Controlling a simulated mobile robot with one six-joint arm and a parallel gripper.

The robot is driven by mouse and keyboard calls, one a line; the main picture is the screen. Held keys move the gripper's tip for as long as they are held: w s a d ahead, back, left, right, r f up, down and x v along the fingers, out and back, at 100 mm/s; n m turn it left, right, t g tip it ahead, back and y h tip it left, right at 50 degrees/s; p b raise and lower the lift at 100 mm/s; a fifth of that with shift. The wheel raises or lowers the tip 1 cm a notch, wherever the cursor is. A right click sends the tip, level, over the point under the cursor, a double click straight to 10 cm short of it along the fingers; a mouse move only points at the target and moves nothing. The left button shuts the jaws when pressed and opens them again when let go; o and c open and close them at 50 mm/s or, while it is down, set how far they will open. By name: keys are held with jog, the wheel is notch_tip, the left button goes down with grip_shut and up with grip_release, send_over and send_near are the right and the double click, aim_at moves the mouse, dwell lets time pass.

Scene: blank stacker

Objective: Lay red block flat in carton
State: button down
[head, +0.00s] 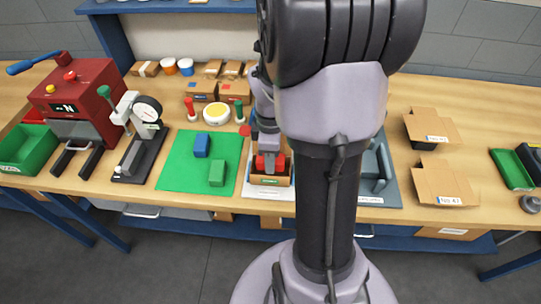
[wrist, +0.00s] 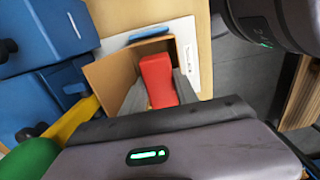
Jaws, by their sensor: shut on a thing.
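The red block (head: 279,163) is held between the fingers of my gripper (head: 268,160), at the mouth of the open brown carton (head: 270,181). In the wrist view, the red block (wrist: 158,80) is between the two grey fingers of my gripper (wrist: 160,92), and carton walls (wrist: 106,78) show around them. The block's lower part is hidden, so I cannot tell whether it touches the carton floor. The carton stands on a white sheet (head: 254,192) on the bench.
Left of the carton, a green mat (head: 177,175) holds a blue block (head: 202,145) and a green block (head: 217,173). A dial gauge stand (head: 138,150) is farther left.

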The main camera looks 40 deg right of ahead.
dwell(0.4)
jog(key=c, duration=0.9)
grip_release()
jog(key=shift+o, duration=0.2)
jog(key=shift+r, duration=0.1)
notch_tip(320, 180, up, 17)
jog(key=p, duration=0.8)
jog(key=s+a+m+t+b, duration=0.2)
jog(key=a+m, duration=0.2)
jog(key=a, duration=0.4)
jog(key=s+a+m+t+y+b, duration=0.1)
jog(key=s+a+m+t+b, duration=0.1)
jog(key=a, duration=0.6)
jog(key=s+a+m+t+y+b, duration=0.1)
jog(key=s+a+m+b, duration=0.2)
jog(key=a+m, duration=0.3)
jog(key=shift+a+r+t, duration=0.35)
jog(key=shift+a+t, duration=0.05)
jog(key=shift+a, duration=0.65)
